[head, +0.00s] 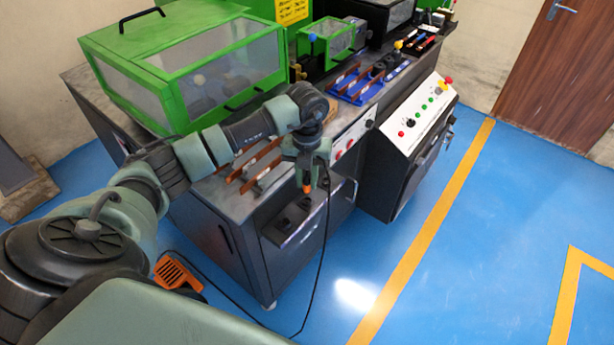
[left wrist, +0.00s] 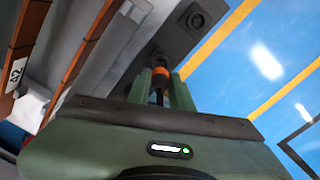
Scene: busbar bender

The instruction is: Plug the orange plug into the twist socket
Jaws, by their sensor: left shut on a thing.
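My left gripper (head: 305,180) is shut on the orange plug (head: 306,188), which points downward in the head view. In the left wrist view the plug (left wrist: 158,74) shows between the two green fingers (left wrist: 160,88). A black cable (head: 321,262) hangs beside the gripper down to the floor. Below the gripper, a dark ledge on the front of the bench carries dark sockets (head: 283,225). In the left wrist view a round dark socket (left wrist: 196,19) lies beyond the plug, up and to the right. The plug looks apart from it. I cannot tell which socket is the twist socket. My right gripper is not in view.
The bench (head: 213,196) carries a green clear-sided machine cover (head: 215,75) and brown bars (head: 262,172). A control box (head: 420,118) with buttons stands to the right. An orange object (head: 172,272) sits on the floor at left. The blue floor in front is mostly clear.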

